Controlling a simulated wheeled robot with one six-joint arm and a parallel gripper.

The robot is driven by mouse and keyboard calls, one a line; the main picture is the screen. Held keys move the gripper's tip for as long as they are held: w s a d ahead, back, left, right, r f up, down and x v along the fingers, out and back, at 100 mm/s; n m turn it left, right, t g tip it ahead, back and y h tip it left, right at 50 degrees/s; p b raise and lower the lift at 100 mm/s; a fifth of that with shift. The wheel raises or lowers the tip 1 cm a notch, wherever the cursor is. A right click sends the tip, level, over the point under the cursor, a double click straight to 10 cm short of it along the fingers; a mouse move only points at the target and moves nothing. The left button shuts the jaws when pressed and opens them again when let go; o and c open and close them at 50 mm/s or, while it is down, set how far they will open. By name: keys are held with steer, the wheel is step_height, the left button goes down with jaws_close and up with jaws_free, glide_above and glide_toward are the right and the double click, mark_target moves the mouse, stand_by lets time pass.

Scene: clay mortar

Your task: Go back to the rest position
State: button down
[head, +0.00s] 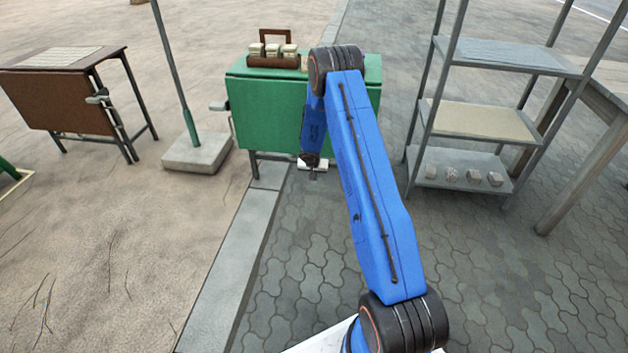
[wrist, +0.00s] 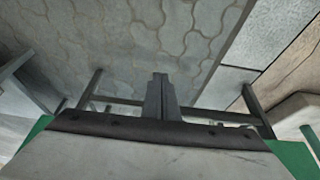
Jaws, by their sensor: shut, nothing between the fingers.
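My gripper (head: 312,174) hangs at the end of my blue arm, in front of the green table (head: 262,112) in the head view. Its fingers point down and look small there. In the wrist view my gripper (wrist: 160,84) shows two dark fingers pressed together with nothing between them. Grey paving lies beyond the fingertips. Green edges of the table show at both lower sides of the wrist view. My arm hides part of the table's right half in the head view.
On the green table stands a brown carrier (head: 274,61) with pale blocks. A brown table (head: 72,98) and a pole on a concrete base (head: 198,151) stand left. A metal shelf (head: 474,121) with several small blocks stands right. Paving (head: 310,260) in front is clear.

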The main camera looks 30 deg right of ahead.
steer(key=shift+s+a, duration=0.45)
steer(key=shift+s, duration=0.25)
